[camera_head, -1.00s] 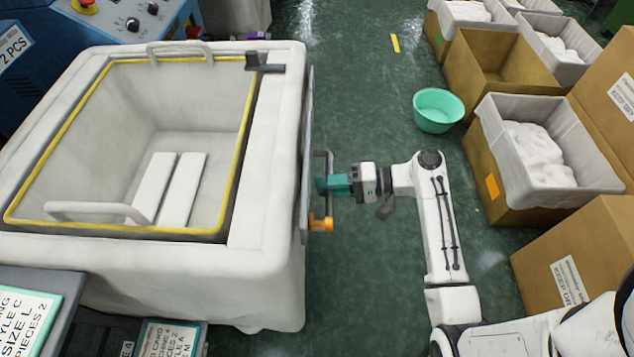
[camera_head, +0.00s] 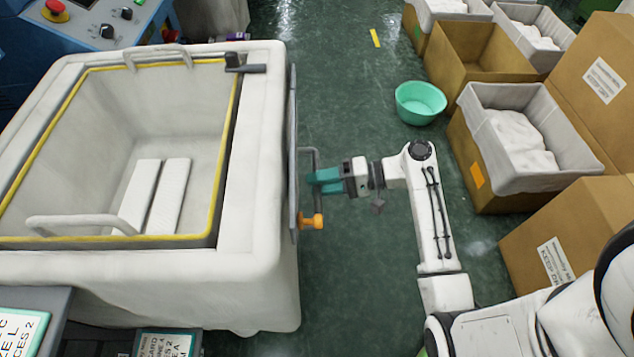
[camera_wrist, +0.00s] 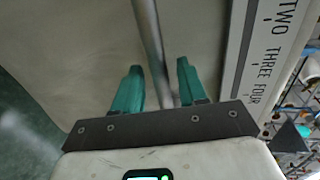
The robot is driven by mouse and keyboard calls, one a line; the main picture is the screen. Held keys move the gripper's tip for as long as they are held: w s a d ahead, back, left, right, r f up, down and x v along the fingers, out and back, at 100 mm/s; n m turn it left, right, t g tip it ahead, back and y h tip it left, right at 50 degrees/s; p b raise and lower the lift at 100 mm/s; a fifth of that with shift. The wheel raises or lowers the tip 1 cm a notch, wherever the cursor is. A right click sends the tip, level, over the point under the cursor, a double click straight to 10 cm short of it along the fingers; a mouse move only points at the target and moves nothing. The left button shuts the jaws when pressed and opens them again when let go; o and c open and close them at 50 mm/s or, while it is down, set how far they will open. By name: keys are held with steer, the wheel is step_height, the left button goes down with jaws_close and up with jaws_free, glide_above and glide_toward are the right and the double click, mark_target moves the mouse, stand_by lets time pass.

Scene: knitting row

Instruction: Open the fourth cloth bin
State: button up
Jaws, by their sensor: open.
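A large white cloth bin (camera_head: 262,200) stands at the left, its yellow-edged top showing the inside, with two white slabs at the bottom. A thin grey panel (camera_head: 293,130) runs along its right side and carries a grey bar handle (camera_head: 317,160). My gripper (camera_head: 314,182) is at this handle, its teal fingers pointing left. In the wrist view my gripper (camera_wrist: 158,72) is open, with the grey bar (camera_wrist: 148,35) running between its fingers. I cannot tell whether either finger touches it. A label strip (camera_wrist: 262,60) reads TWO, THREE, FOUR.
An orange knob (camera_head: 312,221) sits just below the handle. A green basin (camera_head: 420,101) stands on the floor. Cardboard boxes (camera_head: 490,160), some lined with white cloth, line the right.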

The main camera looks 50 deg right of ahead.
steer(key=v, duration=0.9)
steer(key=shift+s+d, duration=0.2)
steer(key=shift+s, duration=0.05)
steer(key=shift+r, duration=0.1)
